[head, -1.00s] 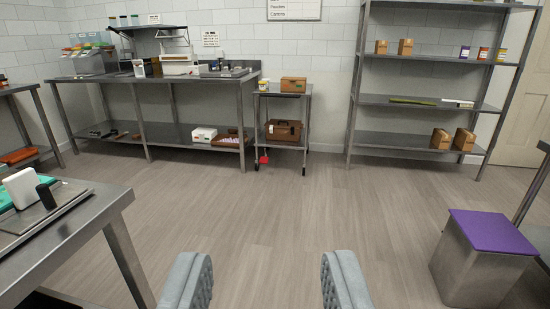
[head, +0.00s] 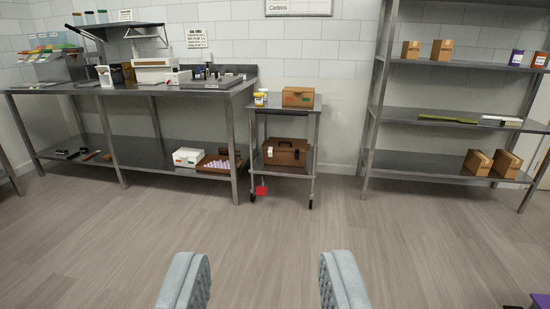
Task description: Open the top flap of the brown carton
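A brown carton (head: 298,97) sits on the top shelf of the small wheeled cart (head: 312,130) against the back wall. It looks closed, with a green and red mark on its front; its flap is too small to make out. My gripper (head: 262,285) is open and empty at the bottom of the view, its two grey ribbed fingers wide apart above bare floor. It is well short of the cart. Smaller brown cartons (head: 442,50) stand on the right shelf rack, and more brown cartons (head: 477,162) stand on its lowest shelf.
Small yellow-and-white tubs (head: 260,98) stand left of the carton. A brown case (head: 286,152) is on the cart's lower shelf. A steel bench (head: 150,88) stands left, a metal rack (head: 370,125) right. A red piece (head: 261,190) is by the cart's foot. Floor between is clear.

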